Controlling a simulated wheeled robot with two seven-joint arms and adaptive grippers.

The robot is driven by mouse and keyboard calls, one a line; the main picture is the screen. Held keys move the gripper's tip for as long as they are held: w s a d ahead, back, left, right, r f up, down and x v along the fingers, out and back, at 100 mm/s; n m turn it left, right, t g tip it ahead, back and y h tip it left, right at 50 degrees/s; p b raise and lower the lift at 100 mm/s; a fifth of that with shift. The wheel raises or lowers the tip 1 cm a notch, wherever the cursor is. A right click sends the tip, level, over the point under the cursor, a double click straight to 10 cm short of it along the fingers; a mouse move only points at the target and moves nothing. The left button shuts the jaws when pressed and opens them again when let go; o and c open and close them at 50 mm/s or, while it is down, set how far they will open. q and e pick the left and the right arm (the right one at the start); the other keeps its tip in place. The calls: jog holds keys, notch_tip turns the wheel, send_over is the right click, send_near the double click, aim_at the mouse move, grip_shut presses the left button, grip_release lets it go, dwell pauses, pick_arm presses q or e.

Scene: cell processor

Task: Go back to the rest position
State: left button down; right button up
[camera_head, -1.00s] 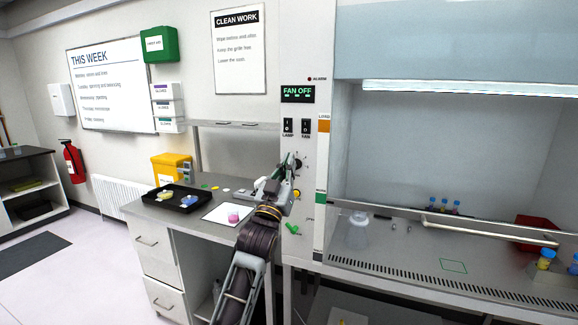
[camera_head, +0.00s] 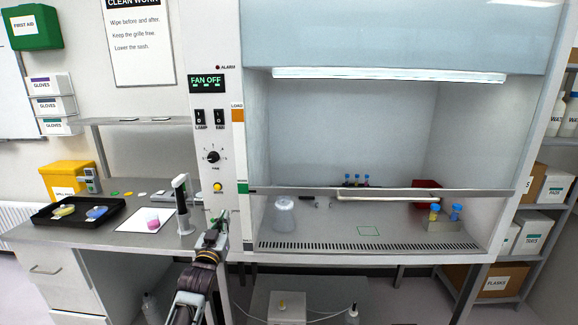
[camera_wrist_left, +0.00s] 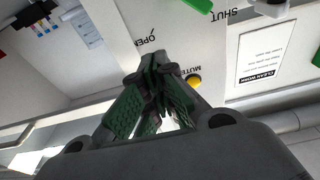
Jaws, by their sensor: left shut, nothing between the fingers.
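My left gripper (camera_head: 220,222) is in front of the lower part of the hood's control panel (camera_head: 216,130), below the yellow mute button (camera_head: 217,187). Its fingers are together with nothing between them. In the left wrist view the gripper's green finger pads (camera_wrist_left: 150,95) meet near the picture's middle, close to the yellow button (camera_wrist_left: 194,82) and the OPEN and SHUT labels. I cannot tell whether it touches the panel. The panel display reads FAN OFF. My right gripper is not in view.
The fume hood (camera_head: 350,190) fills the right, with a clear bottle (camera_head: 284,213) and capped vials inside. Shelves (camera_head: 540,215) stand at far right.

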pick_arm(q)
notch_tip(320, 180, down, 16)
jog(key=g, duration=0.3)
jog(key=s+f+g, duration=0.2)
jog(key=s+f, duration=0.3)
jog(key=f, duration=0.7)
jog(key=s+a+f+g, duration=0.1)
jog(key=s+f+g, duration=0.1)
jog(key=s+f, duration=0.65)
jog(key=s+f+g, duration=0.3)
jog(key=f, duration=1.2)
jog(key=s+a+f+m+g+y, duration=0.1)
jog(key=s+f+g, duration=0.1)
jog(key=s+f, duration=0.85)
jog(key=s+a+f+g, duration=0.25)
jog(key=s+f, duration=0.55)
jog(key=s, duration=0.5)
jog(key=s+a+f+g, duration=0.1)
jog(key=s+f, duration=0.3)
jog(key=s, duration=0.8)
jog(key=s+a+f+g, duration=0.2)
jog(key=s+f+g, duration=0.1)
jog(key=s, duration=1)
jog(key=shift+s+f+m+y, duration=0.2)
jog(key=shift+f+m+y, duration=0.1)
jog(key=shift+f, duration=0.1)
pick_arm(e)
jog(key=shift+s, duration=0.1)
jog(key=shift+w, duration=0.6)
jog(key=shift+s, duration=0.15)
